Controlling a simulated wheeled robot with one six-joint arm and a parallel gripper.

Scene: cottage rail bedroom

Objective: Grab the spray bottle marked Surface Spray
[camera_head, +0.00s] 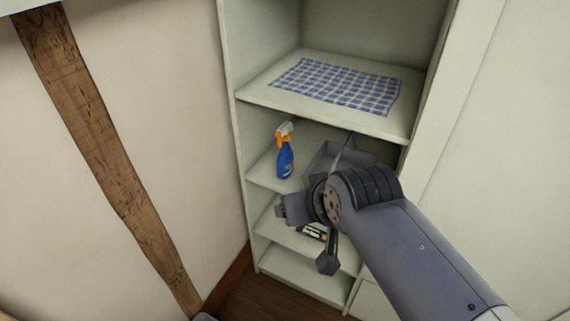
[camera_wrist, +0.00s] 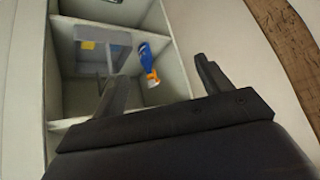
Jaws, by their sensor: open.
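The spray bottle (camera_head: 285,157) is blue with an orange and white trigger head. It stands upright on a middle shelf of the white shelf unit, near its left side, in the head view. Its label is too small to read. In the wrist view the bottle (camera_wrist: 148,62) appears upside down, beyond and between my fingers. My gripper (camera_wrist: 159,71) is open and empty, apart from the bottle. In the head view the end of my arm is in front of the shelves, below and right of the bottle.
A grey tray-like bin (camera_head: 325,158) stands right of the bottle, partly hidden by my arm. The shelf above (camera_head: 255,92) carries a blue checked cloth (camera_head: 340,84). A dark item (camera_head: 312,232) lies on a lower shelf. The unit's left side panel (camera_head: 236,130) stands close to the bottle.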

